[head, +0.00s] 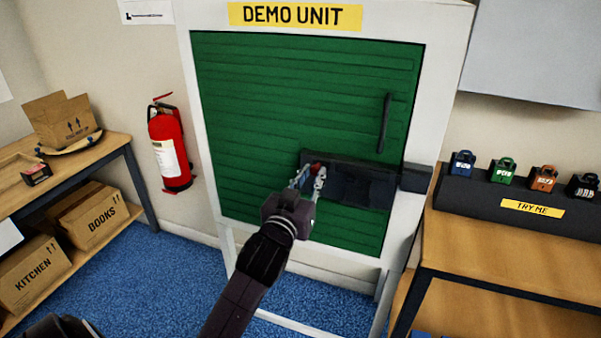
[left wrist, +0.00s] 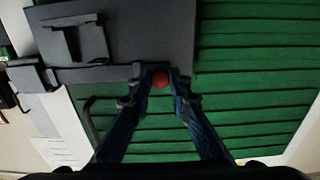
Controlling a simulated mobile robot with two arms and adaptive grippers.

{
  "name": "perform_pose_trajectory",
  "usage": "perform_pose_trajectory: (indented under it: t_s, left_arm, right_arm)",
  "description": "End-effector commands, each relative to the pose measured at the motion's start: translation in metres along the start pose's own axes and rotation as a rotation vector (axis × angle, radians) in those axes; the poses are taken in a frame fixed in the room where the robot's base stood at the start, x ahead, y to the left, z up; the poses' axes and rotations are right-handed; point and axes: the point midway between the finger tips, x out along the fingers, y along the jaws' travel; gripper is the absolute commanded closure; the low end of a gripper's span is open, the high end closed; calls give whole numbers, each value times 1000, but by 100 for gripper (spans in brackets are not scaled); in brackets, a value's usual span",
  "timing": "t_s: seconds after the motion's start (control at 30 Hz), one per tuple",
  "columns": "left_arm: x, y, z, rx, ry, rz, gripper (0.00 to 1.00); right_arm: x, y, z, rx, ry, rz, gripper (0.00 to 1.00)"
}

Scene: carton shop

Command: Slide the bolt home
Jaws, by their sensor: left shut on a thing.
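The bolt's dark plate (head: 365,187) is fixed low on the green door (head: 290,100), right of its middle. The dark keeper (head: 415,178) sits on the white frame to its right; it also shows at the left in the left wrist view (left wrist: 33,78). My left gripper (head: 312,174) is shut on the bolt's red knob (left wrist: 160,77), at the left end of the plate. In the left wrist view the dark bolt bar (left wrist: 105,73) runs from the knob toward the keeper; whether its tip enters the keeper is unclear. My right gripper is not in view.
A dark door handle (head: 384,122) stands above the bolt plate. At right is a wooden table (head: 510,255) with several padlocks on a dark stand (head: 470,190). A red fire extinguisher (head: 169,150) hangs left of the door. A shelf with cartons (head: 90,215) is at far left.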

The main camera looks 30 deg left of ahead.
Motion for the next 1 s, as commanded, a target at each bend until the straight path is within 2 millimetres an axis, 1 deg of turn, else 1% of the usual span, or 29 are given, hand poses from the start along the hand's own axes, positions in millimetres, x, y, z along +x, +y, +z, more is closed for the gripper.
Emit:
perform_pose_trajectory:
  t_s: [0.03,0.13,0.4,0.43,0.57,0.6,0.77,0.87,1.0]
  left_arm:
    - [0,6,1,-4,-4,1,100]
    - [0,11,1,-2,-4,2,100]
    - [0,12,1,-2,-4,4,100]
    - [0,12,1,-2,-4,4,80]
    - [0,12,1,-1,-4,3,66]
    - [0,12,1,-1,-3,3,64]
    - [0,11,0,0,-2,1,64]
    - [-1,11,0,0,-2,1,64]
    - [-10,11,1,0,-3,1,64]
  right_arm:
    - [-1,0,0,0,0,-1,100]
    - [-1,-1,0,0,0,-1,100]
    - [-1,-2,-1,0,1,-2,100]
    - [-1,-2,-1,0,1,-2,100]
    - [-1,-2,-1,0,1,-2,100]
    - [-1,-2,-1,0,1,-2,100]
    - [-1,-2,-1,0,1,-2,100]
    - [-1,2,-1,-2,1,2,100]
    - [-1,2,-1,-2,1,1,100]
